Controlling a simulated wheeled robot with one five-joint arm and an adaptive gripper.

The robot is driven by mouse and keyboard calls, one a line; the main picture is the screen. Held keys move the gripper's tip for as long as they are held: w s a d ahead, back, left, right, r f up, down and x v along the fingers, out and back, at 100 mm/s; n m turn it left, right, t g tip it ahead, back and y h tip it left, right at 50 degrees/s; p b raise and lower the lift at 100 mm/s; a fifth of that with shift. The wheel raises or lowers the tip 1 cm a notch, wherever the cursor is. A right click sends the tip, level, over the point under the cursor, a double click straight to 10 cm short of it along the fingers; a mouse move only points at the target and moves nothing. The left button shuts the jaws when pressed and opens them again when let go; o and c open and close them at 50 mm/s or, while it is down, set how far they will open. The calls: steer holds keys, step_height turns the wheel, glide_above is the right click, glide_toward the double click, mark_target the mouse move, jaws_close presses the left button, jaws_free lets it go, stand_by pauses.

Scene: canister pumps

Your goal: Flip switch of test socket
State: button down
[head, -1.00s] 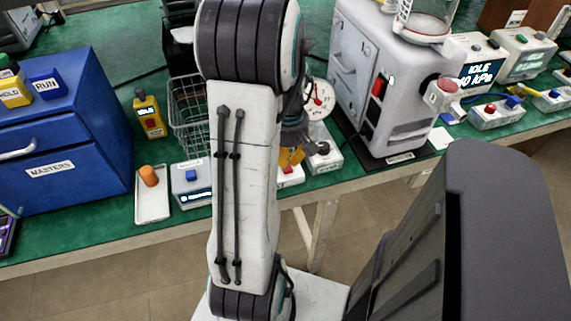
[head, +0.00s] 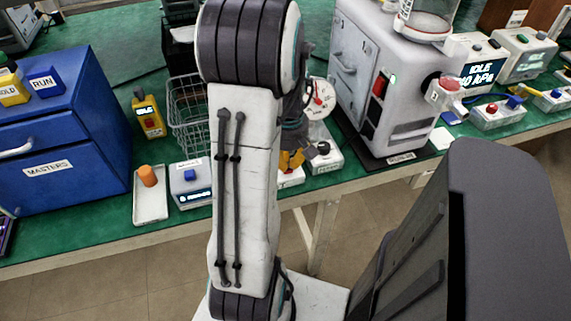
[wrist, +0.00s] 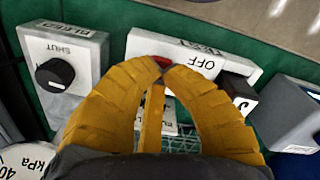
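The test socket (wrist: 192,55) is a white strip with upside-down lettering and an OFF label in the wrist view. A small red part, apparently its switch (wrist: 162,61), shows just beyond my fingertips and is partly hidden by them. My gripper (wrist: 164,72) has yellow ribbed fingers whose tips come together beside the red part. I cannot tell whether they touch it. In the head view my gripper (head: 293,160) is partly behind my arm, over the white socket (head: 291,179), of which only a piece shows.
A box with a black knob marked SHUT (wrist: 56,73) stands beside the socket. A grey-blue box (wrist: 285,115) is on the other side. In the head view are a wire basket (head: 188,110), a white tray (head: 151,205) with an orange cylinder and the large canister machine (head: 355,75).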

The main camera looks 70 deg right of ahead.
steer(key=shift+f+b, duration=0.65)
steer(key=shift+f, duration=0.2)
stand_by(0.4)
steer(key=shift+r, duration=0.1)
steer(key=shift+r+p, duration=2.9)
steer(key=shift+r, duration=0.6)
